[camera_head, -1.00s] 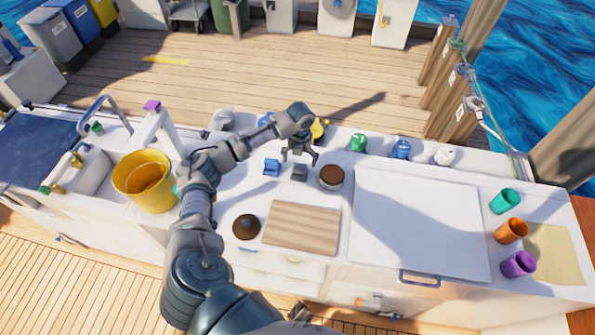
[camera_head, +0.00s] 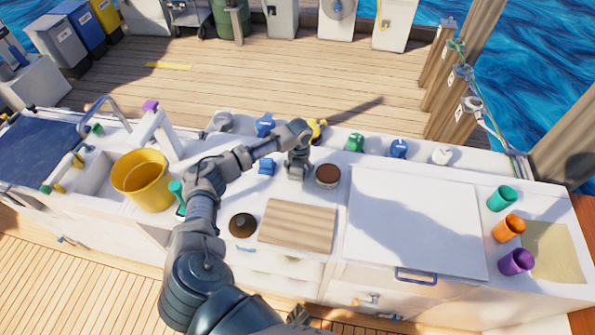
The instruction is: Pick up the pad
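My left arm reaches in from the bottom, and my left gripper (camera_head: 296,176) points down at the white counter. It is right over the spot of a small grey block, which may be the pad; the gripper now hides most or all of it. I cannot tell whether the fingers are closed on it. A small blue block (camera_head: 266,166) sits just left of the gripper and is apart from it.
A brown round lidded pot (camera_head: 327,175) stands close right of the gripper. A striped board (camera_head: 297,225) and another brown round thing (camera_head: 242,225) lie nearer. A yellow bucket (camera_head: 143,182) is left. Cups (camera_head: 508,228) stand right. The white hatch lid (camera_head: 415,220) is clear.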

